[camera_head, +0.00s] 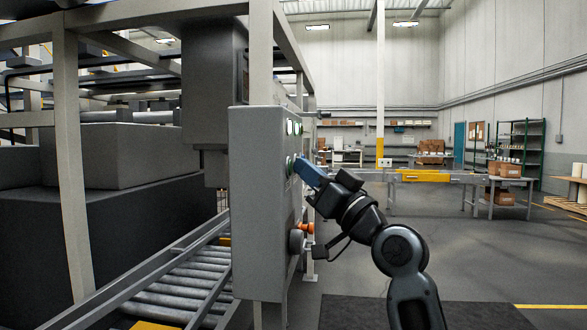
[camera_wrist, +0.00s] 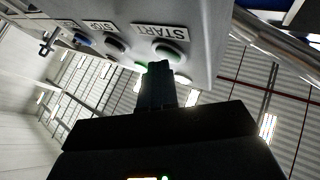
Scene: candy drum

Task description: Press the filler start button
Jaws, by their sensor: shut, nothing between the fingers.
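The grey control box (camera_head: 262,200) stands left of my gripper (camera_head: 299,166) in the head view, its button face seen at a steep angle. In the wrist view, the START label (camera_wrist: 160,31) sits by a round green button (camera_wrist: 170,54). My shut, empty fingers (camera_wrist: 157,72) point at the box face close to this button, just left of and below it in the picture. I cannot tell whether they touch anything. A dark button (camera_wrist: 115,46) sits beside the STOP label (camera_wrist: 98,26), and a blue button (camera_wrist: 84,40) is farther left.
An orange knob (camera_head: 306,228) sticks out lower on the box. A roller conveyor (camera_head: 185,284) runs behind the box at left, inside a metal frame (camera_head: 71,160). Tables with boxes stand far back at right. The floor (camera_head: 480,260) to the right is clear.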

